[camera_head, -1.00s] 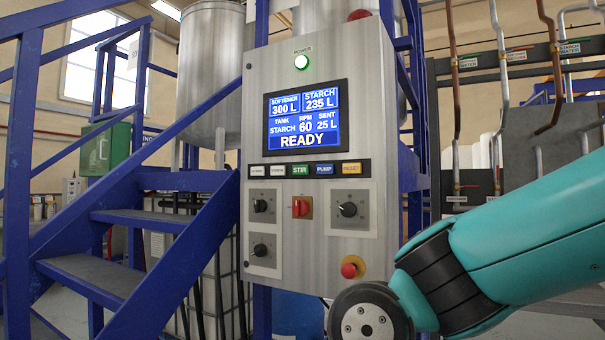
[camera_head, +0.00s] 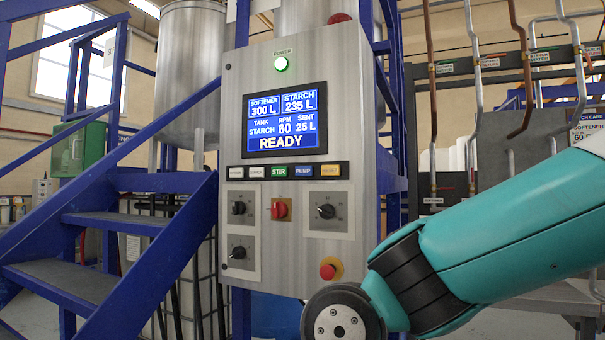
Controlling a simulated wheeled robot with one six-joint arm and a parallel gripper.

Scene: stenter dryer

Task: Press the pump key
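The control panel (camera_head: 348,90) is a grey metal box in the middle of the view. The blue pump key (camera_head: 304,172), labelled PUMP, sits in the row of keys under the screen (camera_head: 284,118), between the green STIR key (camera_head: 279,172) and the orange key (camera_head: 330,171). The screen reads READY, with starch 235 L, RPM 60 and sent 25 L. My teal arm reaches in from the right, and its black and grey joint is in front of the panel's lower right. My gripper is outside the view.
A red mushroom button (camera_head: 328,271) is low on the panel, close above my arm's joint. Dials and a red switch (camera_head: 279,209) sit under the keys. Blue stairs (camera_head: 120,235) stand left, and pipes (camera_head: 475,80) hang at right.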

